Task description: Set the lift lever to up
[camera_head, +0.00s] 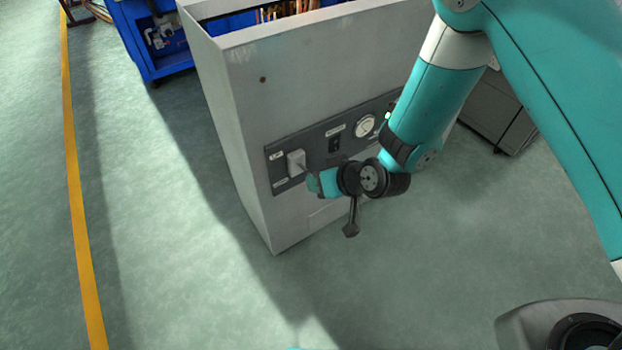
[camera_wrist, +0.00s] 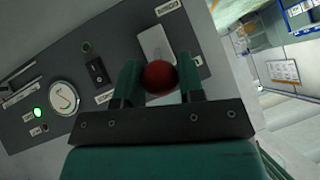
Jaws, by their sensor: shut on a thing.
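The lift lever has a red ball knob (camera_wrist: 160,78) and a pale base plate (camera_wrist: 153,45) on the dark control panel, in the wrist view. In the head view the light lever housing (camera_head: 296,163) shows at the panel's left end, and the knob is hidden by my gripper. My gripper (camera_head: 314,184) is at the lever, in front of the panel. In the wrist view its two teal fingers (camera_wrist: 160,83) stand on either side of the red knob, shut on it. I cannot tell whether the lever is up or down.
The dark panel (camera_head: 273,171) is on a grey cabinet (camera_head: 245,120) and also bears a black switch (camera_head: 334,144), a round gauge (camera_head: 365,126) and a lit green lamp (camera_wrist: 37,113). A blue cart (camera_head: 130,30) stands behind at left. The floor in front is clear.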

